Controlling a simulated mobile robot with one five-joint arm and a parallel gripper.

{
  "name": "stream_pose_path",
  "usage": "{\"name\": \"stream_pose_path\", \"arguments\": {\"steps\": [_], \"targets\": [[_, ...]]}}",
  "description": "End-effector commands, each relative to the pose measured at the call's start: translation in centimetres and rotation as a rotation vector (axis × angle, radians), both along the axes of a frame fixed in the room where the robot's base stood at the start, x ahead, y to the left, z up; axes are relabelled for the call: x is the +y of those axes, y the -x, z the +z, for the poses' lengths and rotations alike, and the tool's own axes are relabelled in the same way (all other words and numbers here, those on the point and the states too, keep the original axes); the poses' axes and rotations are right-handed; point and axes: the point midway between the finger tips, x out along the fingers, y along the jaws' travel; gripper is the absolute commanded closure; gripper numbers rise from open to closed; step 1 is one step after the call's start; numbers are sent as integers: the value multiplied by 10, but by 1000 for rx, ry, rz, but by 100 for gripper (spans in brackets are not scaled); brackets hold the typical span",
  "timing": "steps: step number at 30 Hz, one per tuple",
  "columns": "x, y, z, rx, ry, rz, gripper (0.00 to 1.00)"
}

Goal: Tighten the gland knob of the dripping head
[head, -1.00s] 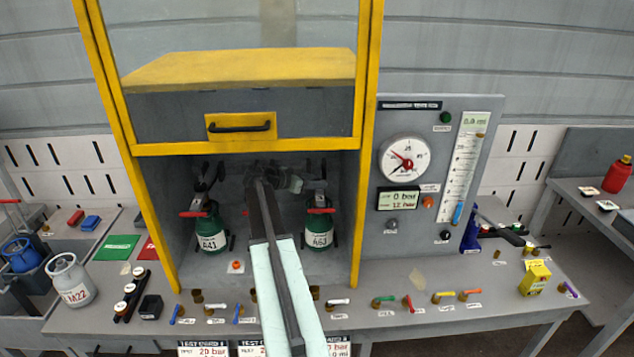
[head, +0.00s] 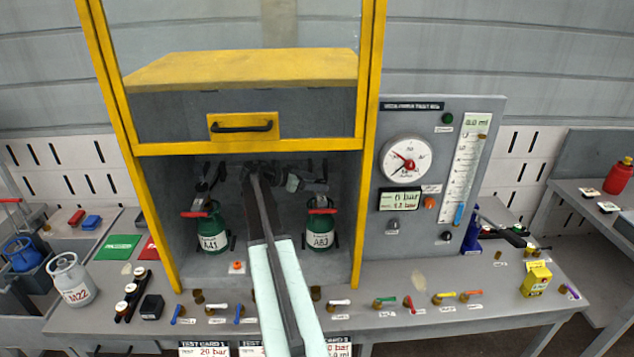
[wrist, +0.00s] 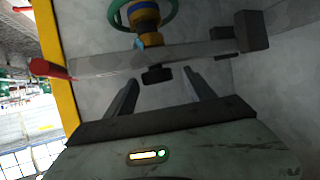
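Two green cylinders stand in the cabinet bay: A41 (head: 212,238) on the left and one reading A63 or A83 (head: 320,233) on the right. Dark valve heads sit above them, the left one (head: 207,178) and the right one (head: 305,183). My gripper (head: 258,170) reaches into the bay between them. In the wrist view my gripper (wrist: 161,78) is open. A black knob (wrist: 157,76) shows between its fingertips, apparently untouched. Above it are a grey bar (wrist: 185,53), a brass and orange body (wrist: 146,18) with a blue spot, and part of a green handwheel (wrist: 116,14). I cannot tell which head this is.
A raised yellow-framed shield (head: 242,148) hangs over the bay, with yellow posts at both sides. A gauge panel (head: 440,170) stands right. Several coloured levers line the bench front. A red-tipped lever (wrist: 52,69) shows left in the wrist view.

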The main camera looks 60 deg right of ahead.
Motion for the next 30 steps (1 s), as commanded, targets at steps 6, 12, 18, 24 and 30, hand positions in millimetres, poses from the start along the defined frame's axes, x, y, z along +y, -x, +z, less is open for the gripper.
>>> {"name": "stream_pose_path", "arguments": {"steps": [6,12,18,24,30], "targets": [[-1,1,0,2,1,-2,38],[9,-4,8,2,1,-2,38],[39,-23,24,2,0,-1,38],[61,-36,32,1,1,-1,38],[61,-36,30,0,1,-2,38]]}}
